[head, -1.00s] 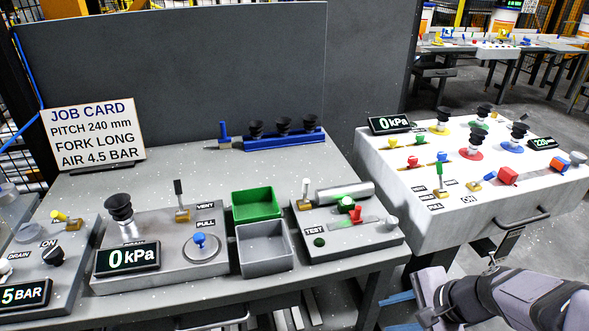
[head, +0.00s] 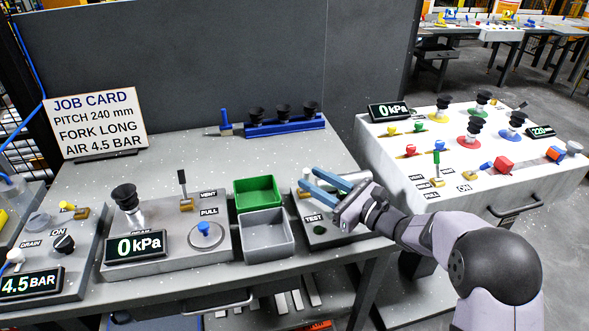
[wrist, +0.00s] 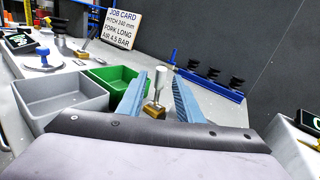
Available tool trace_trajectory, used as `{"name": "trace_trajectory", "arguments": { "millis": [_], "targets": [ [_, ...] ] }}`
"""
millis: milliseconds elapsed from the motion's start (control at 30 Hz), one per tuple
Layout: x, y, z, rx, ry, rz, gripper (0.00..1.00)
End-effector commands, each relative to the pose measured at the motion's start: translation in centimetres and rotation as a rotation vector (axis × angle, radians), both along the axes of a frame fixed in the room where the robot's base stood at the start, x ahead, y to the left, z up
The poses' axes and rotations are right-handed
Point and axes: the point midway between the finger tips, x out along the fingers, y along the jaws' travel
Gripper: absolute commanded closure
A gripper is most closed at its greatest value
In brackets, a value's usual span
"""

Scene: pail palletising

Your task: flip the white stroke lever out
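The white stroke lever (wrist: 160,82) stands upright on a small brass base (wrist: 154,110) in the wrist view. My gripper (wrist: 158,80) is open, with one blue finger on each side of the lever; the fingers look apart from it. In the head view my gripper (head: 307,179) reaches in from the right over the TEST panel (head: 345,236). There its fingers and body hide most of the lever and the panel's other controls.
A green bin (head: 258,191) and a grey bin (head: 266,237) stand left of the TEST panel. A blue rack with black suction cups (head: 284,125) lies behind it. The kPa panel with a black-handled lever (head: 182,178) is further left.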

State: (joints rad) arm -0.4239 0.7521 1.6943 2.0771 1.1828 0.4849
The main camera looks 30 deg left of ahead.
Motion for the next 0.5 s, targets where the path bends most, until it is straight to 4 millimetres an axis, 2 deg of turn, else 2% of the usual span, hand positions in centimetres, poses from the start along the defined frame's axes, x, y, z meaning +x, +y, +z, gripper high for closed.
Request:
{"name": "trace_trajectory", "arguments": {
  "millis": [267,500],
  "targets": [
    [0.2,0.6,0.1,0.005,0.0,0.0,0.68],
    [0.6,3.3,0.2,0.004,0.0,0.001,0.68]
  ]
}}
